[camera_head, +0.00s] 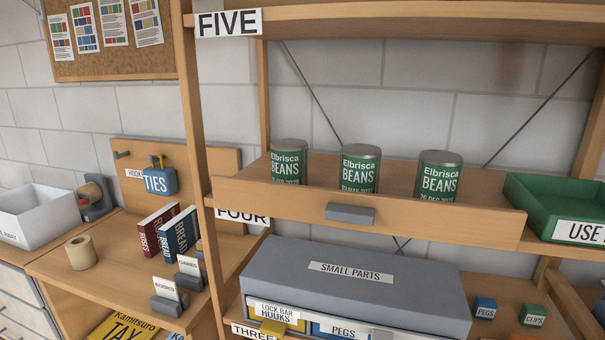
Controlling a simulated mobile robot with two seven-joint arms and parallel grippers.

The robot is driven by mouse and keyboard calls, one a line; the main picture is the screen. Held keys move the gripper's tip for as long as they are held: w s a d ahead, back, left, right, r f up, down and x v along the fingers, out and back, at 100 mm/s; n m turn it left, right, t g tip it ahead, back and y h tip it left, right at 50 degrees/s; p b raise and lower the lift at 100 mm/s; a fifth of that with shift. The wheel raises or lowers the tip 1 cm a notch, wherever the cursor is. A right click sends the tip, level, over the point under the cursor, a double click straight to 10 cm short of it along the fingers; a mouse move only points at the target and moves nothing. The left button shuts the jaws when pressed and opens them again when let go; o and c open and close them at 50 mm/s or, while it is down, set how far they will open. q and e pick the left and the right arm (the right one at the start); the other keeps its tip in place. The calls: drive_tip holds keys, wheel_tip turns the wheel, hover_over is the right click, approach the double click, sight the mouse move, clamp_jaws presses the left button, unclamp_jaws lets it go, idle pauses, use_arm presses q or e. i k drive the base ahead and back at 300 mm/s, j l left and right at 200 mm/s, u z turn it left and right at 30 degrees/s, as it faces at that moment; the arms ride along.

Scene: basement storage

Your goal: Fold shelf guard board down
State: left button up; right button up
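The wooden guard board (430,215) stands up along the front edge of the shelf marked FOUR and hides the lower part of what is behind it. A grey handle block (350,214) sits on its front face near the middle. Three green Elbrisca BEANS cans stand behind the board: a left can (289,162), a middle can (360,168) and a right can (438,174). Neither of my grippers is in view.
A green tray (522,201) sits right of the board. Below are a grey SMALL PARTS box (400,285), a blue PEGS block (485,307) and a green CLIPS block (532,315). A wooden post (192,120) stands left of the board. The space before the board looks clear.

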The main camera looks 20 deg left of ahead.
sight(490, 228)
drive_tip(key=i+j+z, duration=0.15)
drive_tip(key=j, duration=0.2)
drive_tip(key=i+j+z, duration=0.15)
drive_tip(key=j, duration=0.2)
drive_tip(key=i+j+z, duration=0.15)
drive_tip(key=j, duration=0.25)
drive_tip(key=l+u, duration=0.5)
drive_tip(key=l, duration=0.5)
